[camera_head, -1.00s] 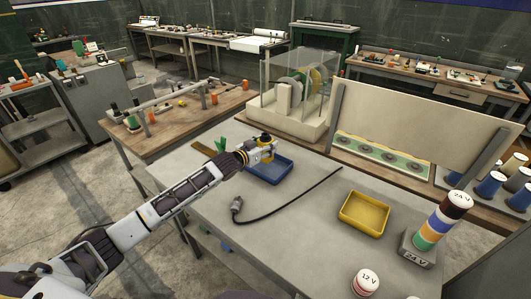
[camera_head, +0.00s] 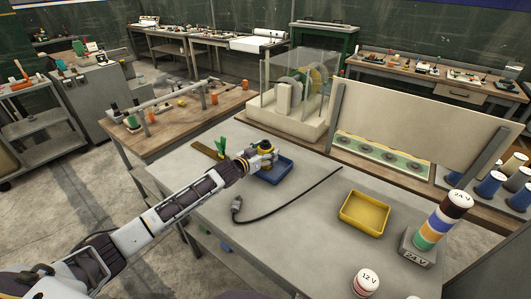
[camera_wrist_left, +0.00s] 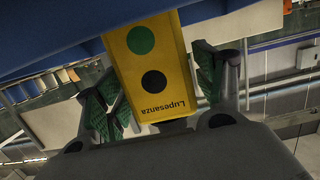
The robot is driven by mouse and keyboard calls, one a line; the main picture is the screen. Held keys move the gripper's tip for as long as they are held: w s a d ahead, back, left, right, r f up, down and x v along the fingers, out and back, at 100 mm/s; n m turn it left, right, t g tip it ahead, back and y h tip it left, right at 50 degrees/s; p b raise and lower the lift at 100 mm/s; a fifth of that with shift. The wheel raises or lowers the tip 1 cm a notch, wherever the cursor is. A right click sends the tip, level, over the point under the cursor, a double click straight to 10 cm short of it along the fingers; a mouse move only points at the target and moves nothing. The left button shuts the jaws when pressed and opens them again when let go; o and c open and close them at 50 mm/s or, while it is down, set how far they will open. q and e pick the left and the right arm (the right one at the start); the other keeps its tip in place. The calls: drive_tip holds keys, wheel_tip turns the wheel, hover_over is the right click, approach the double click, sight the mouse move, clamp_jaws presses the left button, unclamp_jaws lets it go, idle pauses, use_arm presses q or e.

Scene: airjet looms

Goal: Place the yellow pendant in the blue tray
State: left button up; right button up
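The yellow pendant (camera_wrist_left: 155,75) has a green and a black button and the label "Lupesanza". The arm hides part of the tray. Whether the pendant touches the tray floor cannot be told. Blue fills the upper left of the wrist view. My right gripper does not show.
A black cable with a plug (camera_head: 237,207) lies on the grey table, right of my left arm. A yellow tray (camera_head: 364,212), a striped stack light (camera_head: 440,225) and a 12 V cylinder (camera_head: 366,282) stand to the right. A clear-walled machine (camera_head: 295,95) stands behind.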

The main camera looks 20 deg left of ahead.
use_arm(q)
drive_tip(key=shift+r, duration=0.1)
idle(0.3)
drive_tip(key=v, duration=1.2)
idle(0.7)
idle(0.8)
